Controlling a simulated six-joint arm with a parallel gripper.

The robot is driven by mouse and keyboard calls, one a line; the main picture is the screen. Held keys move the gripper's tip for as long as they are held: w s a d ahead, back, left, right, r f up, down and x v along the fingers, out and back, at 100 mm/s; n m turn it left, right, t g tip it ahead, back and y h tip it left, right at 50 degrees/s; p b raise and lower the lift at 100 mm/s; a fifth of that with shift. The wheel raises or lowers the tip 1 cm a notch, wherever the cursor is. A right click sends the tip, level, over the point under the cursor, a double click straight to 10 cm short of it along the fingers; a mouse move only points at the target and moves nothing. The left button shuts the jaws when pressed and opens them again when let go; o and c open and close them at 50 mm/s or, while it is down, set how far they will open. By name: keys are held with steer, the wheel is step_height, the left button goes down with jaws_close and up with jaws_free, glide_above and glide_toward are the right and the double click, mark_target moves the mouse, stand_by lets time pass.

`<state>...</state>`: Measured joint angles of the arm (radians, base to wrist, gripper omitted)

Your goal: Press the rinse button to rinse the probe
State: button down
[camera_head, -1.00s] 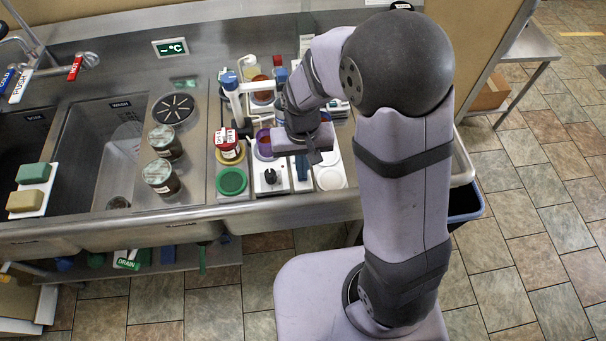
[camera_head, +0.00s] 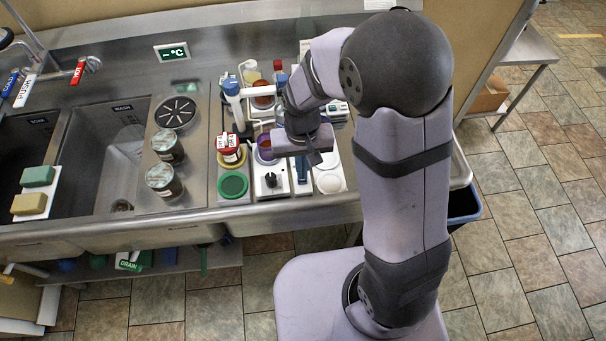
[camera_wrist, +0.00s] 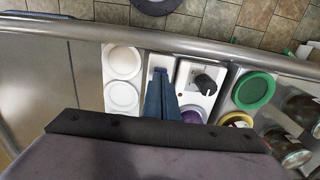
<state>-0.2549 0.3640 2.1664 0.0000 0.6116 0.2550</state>
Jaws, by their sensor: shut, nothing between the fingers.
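My gripper (camera_head: 303,179) points down over the white units at the sink's front edge. In the wrist view its blue fingers (camera_wrist: 160,74) are together and empty, over a narrow white block (camera_wrist: 161,62). I cannot tell whether the tips touch it. The rinse button cannot be made out; the fingers and gripper body cover part of this block. Just beside it is a white box with a black knob (camera_wrist: 205,84), also seen in the head view (camera_head: 271,181). A blue-topped probe-like piece (camera_head: 232,87) on a white holder stands behind; I cannot tell if it is the probe.
A green round lid (camera_head: 233,185) and a red-lidded jar (camera_head: 229,150) stand left of the knob box. White round cups (camera_wrist: 123,62) sit on the block's other side. Two jars (camera_head: 164,181) stand near the wash basin. A metal rail (camera_wrist: 220,53) runs along the front edge.

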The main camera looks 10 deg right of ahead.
steer(key=shift+r+p, duration=1.55)
steer(key=shift+r, duration=0.4)
